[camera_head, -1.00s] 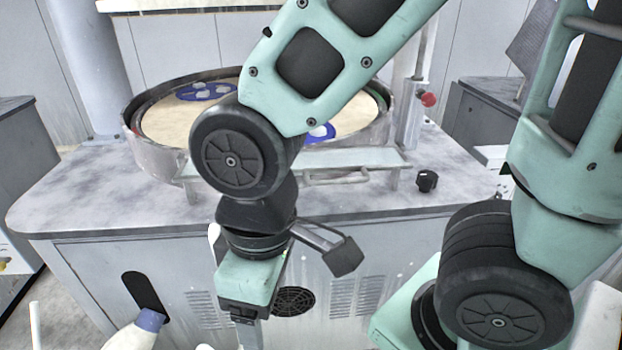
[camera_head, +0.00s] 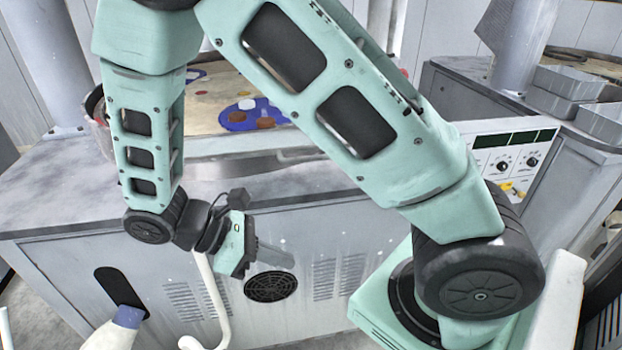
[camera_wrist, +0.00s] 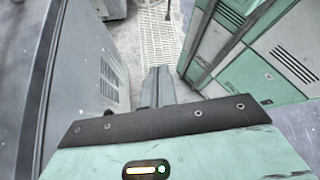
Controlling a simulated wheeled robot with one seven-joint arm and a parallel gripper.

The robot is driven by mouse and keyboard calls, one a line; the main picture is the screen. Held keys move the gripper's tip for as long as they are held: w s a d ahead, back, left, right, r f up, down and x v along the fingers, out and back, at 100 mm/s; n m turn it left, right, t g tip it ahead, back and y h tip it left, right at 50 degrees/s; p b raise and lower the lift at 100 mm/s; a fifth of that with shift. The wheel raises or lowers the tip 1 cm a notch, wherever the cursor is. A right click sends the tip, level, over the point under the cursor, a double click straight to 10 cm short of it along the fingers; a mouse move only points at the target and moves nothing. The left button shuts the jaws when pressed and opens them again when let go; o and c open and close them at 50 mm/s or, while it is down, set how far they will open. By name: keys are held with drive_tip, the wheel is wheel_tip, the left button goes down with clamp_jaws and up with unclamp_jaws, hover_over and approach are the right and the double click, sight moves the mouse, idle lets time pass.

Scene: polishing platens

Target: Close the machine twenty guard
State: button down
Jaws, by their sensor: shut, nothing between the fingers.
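The polishing machine (camera_head: 60,190) is a grey cabinet with a round platen (camera_head: 215,103) on top, mostly behind my arm. A low, pale strip (camera_head: 255,163) that looks like the guard's front runs along the platen's near edge, partly covered by my arm. I cannot tell how far the guard is open, and no machine number is readable. My gripper (camera_head: 278,258) is shut and empty, pointing right in front of the cabinet's face, below the top edge. In the wrist view its fingers (camera_wrist: 157,84) are together over the floor grating, apart from the cabinet wall.
A control panel (camera_head: 505,160) with knobs stands at the right. Grey trays (camera_head: 580,85) sit on another bench behind it. A round vent (camera_head: 270,287) is in the cabinet face. A white curved pipe (camera_head: 213,305) stands close to my gripper. The wrist view shows grated floor (camera_wrist: 160,35).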

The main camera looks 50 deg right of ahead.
drive_tip(key=w+d+f+n+g+h+b, duration=0.1)
drive_tip(key=w+d+f+n+h, duration=0.2)
drive_tip(key=w+d+h, duration=0.35)
drive_tip(key=w+d+f+n+g+h+b, duration=0.1)
drive_tip(key=w+d+f+n+h, duration=0.2)
drive_tip(key=h, duration=0.7)
drive_tip(key=s+d+r+m+p, duration=0.1)
drive_tip(key=d+r+p, duration=0.6)
drive_tip(key=r, duration=0.3)
drive_tip(key=shift+d+r, duration=0.15)
drive_tip(key=shift+r, duration=0.05)
